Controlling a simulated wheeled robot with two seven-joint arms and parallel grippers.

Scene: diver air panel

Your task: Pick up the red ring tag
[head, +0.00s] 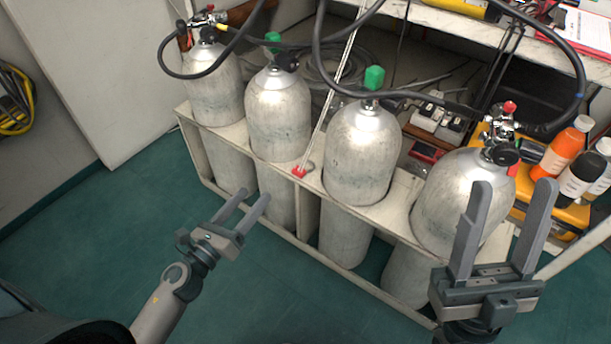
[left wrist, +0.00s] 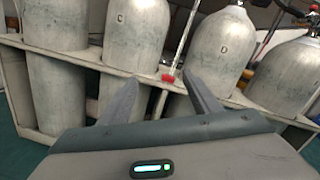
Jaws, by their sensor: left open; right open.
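The red ring tag (head: 299,172) is a small red piece on the pale rack rail, between the second and third cylinders from the left, at the foot of a thin white rod. It also shows in the left wrist view (left wrist: 168,77), beyond and between my fingertips. Its exact shape is too small to tell. My left gripper (head: 256,195) is open and empty, left of and lower than the tag in the head view, apart from it. My right gripper (head: 514,186) is open and empty in front of the rightmost cylinder.
Several grey cylinders (head: 362,150) stand in a pale wooden rack (head: 310,181). Black hoses (head: 318,50) loop above them. Bottles (head: 562,148) stand at the right by a yellow case (head: 570,217). The green floor (head: 110,225) at the left is clear.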

